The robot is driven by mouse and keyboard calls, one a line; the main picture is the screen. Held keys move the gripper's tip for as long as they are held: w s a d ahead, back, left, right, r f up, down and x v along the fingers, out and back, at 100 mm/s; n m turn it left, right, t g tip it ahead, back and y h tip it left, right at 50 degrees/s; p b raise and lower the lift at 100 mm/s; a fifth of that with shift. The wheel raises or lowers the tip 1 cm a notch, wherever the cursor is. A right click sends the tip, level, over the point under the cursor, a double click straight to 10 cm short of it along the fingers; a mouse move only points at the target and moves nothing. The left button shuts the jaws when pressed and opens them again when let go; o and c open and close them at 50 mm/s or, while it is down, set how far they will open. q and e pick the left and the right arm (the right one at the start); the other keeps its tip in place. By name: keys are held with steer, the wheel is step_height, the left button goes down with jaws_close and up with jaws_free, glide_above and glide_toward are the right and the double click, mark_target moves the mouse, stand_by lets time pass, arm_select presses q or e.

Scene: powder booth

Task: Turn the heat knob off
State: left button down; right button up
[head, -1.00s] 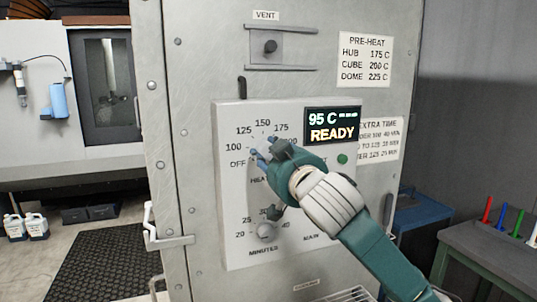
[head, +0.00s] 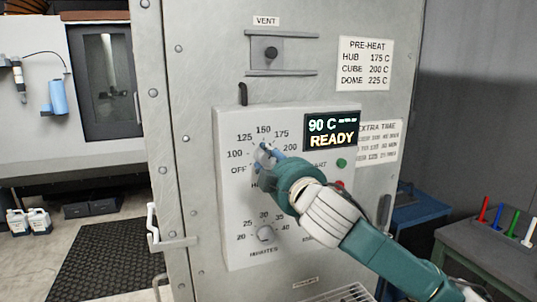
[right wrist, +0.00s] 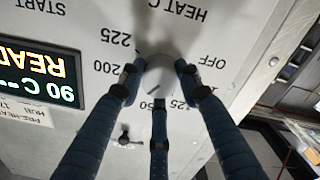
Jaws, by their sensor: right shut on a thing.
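The heat knob is a round grey dial (right wrist: 158,76) on the white control panel (head: 232,190), with OFF, 100 to 225 marked around it. My right gripper (head: 266,155) is shut on the knob; in the right wrist view its blue fingers (right wrist: 158,78) close on it from both sides, with a third finger below. In the head view the fingers mostly hide the knob. The display (head: 332,131) reads 90 C and READY. My left gripper is not in view.
Below is the minutes knob (head: 265,234). A green button (head: 342,163) and a red one lie right of my gripper. The vent slider (head: 271,53) is above.

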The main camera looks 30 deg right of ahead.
steer(key=n+p, duration=0.1)
steer(key=n, duration=0.1)
steer(key=n+p, duration=0.1)
steer(key=n, duration=0.1)
steer(key=shift+f+n, duration=0.2)
steer(key=shift+n, duration=0.2)
steer(key=n+p, duration=0.3)
steer(key=n, duration=0.1)
steer(key=shift+n, duration=0.3)
steer(key=n+p, duration=0.2)
steer(key=n, duration=0.2)
steer(key=shift+r+p, duration=0.15)
steer(key=shift+p, duration=0.15)
steer(key=n+p, duration=0.2)
steer(key=n, duration=0.3)
steer(key=shift+r+p, duration=0.1)
steer(key=shift+p, duration=0.2)
steer(key=shift+n+p, duration=0.4)
steer(key=shift+n, duration=0.5)
steer(key=n, duration=0.2)
steer(key=shift+n, duration=0.3)
steer(key=n, duration=0.5)
steer(key=shift+r, duration=0.1)
steer(key=shift+r+n, duration=0.1)
steer(key=shift+n, duration=1.7)
steer(key=shift+r, duration=0.1)
